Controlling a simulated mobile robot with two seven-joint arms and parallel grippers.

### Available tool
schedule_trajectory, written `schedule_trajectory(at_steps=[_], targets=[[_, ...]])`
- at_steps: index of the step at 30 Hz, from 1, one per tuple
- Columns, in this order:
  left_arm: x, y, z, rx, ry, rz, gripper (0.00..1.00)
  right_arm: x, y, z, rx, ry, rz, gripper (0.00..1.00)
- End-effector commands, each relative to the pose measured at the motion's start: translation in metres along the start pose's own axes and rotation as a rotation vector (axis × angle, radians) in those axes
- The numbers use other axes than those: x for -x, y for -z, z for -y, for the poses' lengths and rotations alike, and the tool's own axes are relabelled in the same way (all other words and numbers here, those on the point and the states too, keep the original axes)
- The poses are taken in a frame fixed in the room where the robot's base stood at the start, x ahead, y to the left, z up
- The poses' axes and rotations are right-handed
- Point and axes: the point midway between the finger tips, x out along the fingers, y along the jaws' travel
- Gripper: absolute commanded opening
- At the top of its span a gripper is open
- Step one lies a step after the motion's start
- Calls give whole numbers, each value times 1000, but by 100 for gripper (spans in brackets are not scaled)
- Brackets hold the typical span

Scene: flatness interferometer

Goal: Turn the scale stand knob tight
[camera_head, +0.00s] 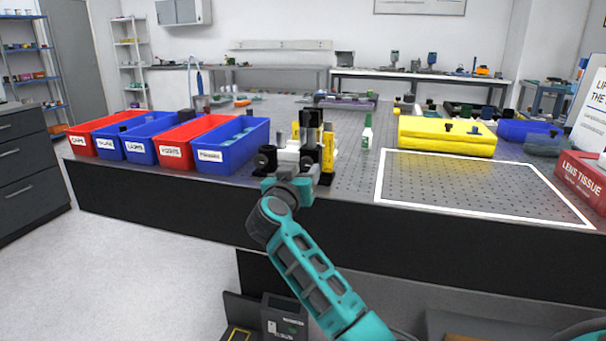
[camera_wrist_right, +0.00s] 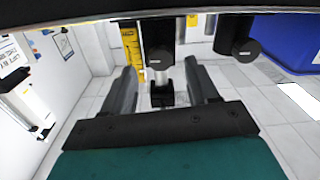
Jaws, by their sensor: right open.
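The scale stand (camera_head: 311,130) is an upright black and yellow piece near the front edge of the perforated table. In the right wrist view its yellow scale (camera_wrist_right: 132,45) shows, with a round black knob (camera_wrist_right: 160,58) beside it. A second round black knob (camera_wrist_right: 245,51) sits farther right. My right gripper (camera_head: 289,187) is at the front of the stand. In the wrist view its fingers (camera_wrist_right: 162,88) are open and apart, with the first knob in line with the gap. I cannot tell whether they touch anything, or how tight the knob is. My left gripper is out of view.
Red and blue bins (camera_head: 232,155) stand close on the left. A small green and white bottle (camera_head: 367,135) and a yellow case (camera_head: 447,137) stand to the right. A white-outlined area (camera_head: 470,185) of the table is clear. A red lens tissue box (camera_head: 580,178) is at the right edge.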

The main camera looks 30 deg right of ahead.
Motion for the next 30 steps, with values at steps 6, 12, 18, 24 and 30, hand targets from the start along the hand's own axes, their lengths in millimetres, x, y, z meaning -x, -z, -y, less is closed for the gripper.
schedule_trajectory(at_steps=[6, 12, 18, 24, 30], targets=[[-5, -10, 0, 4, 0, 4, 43, -27, -1, 0, 0, -1, -1, 59], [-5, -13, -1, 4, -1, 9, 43, -32, 0, 0, -2, 0, -1, 59], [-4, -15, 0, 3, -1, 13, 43, -32, 0, 0, -1, 0, -1, 57], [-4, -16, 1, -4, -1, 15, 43, -32, 0, 0, -1, 0, -1, 38], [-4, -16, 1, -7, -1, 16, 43, -32, 0, 0, -1, 0, -1, 19]])
